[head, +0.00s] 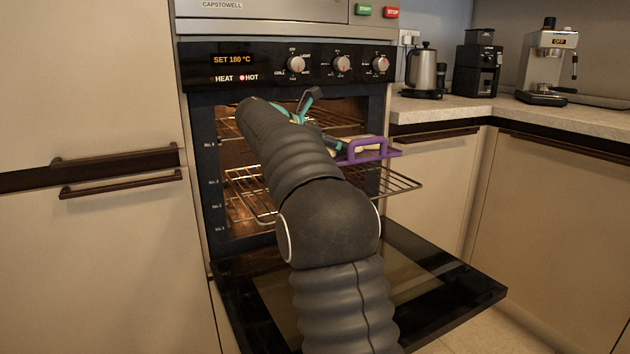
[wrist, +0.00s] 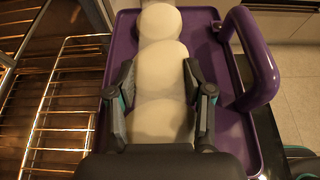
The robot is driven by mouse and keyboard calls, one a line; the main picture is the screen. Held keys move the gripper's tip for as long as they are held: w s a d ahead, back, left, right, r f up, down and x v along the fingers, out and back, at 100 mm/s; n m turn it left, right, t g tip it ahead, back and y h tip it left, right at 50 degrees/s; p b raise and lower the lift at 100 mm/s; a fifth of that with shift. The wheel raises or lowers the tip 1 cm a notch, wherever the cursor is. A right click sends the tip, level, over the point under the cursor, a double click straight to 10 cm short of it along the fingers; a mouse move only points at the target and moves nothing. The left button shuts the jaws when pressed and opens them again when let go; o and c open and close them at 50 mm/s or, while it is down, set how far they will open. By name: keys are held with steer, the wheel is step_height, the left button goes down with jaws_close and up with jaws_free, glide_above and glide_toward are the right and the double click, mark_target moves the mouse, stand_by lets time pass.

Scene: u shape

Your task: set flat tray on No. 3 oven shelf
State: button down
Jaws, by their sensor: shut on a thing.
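The flat tray is purple with a raised handle at its right; it shows in the head view (head: 382,153) and the wrist view (wrist: 232,120). Several pale rounded pieces (wrist: 160,65) lie in a row on it. My gripper (wrist: 158,85) is shut with the tray, its fingers on either side of the pale pieces; the exact contact is hidden. In the head view the tray is at the oven's right front, above a pulled-out wire shelf (head: 400,181). My arm hides much of the shelf, and I cannot tell its number for sure.
The oven door (head: 440,285) is folded down below. A higher wire rack (head: 345,122) is inside the oven. In the wrist view, wire shelf bars (wrist: 65,110) lie left of the tray and floor shows at right. A counter (head: 440,108) with a kettle (head: 425,70) stands right.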

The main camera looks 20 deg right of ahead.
steer(key=a+f, duration=0.2)
steer(key=a, duration=0.1)
steer(key=a+f+b, duration=0.1)
steer(key=a, duration=0.1)
steer(key=shift+w+a, duration=0.15)
steer(key=shift+w, duration=0.1)
steer(key=shift+f+b, duration=0.75)
steer(key=shift+f, duration=1.2)
steer(key=shift+f, duration=0.1)
steer(key=shift+c, duration=2.2)
jaws_free()
steer(key=shift+f, duration=0.1)
steer(key=shift+a+r, duration=0.25)
steer(key=shift+r, duration=0.1)
steer(key=p+v, duration=0.3)
steer(key=v, duration=0.8)
steer(key=shift+a, duration=0.25)
steer(key=shift+s, duration=0.1)
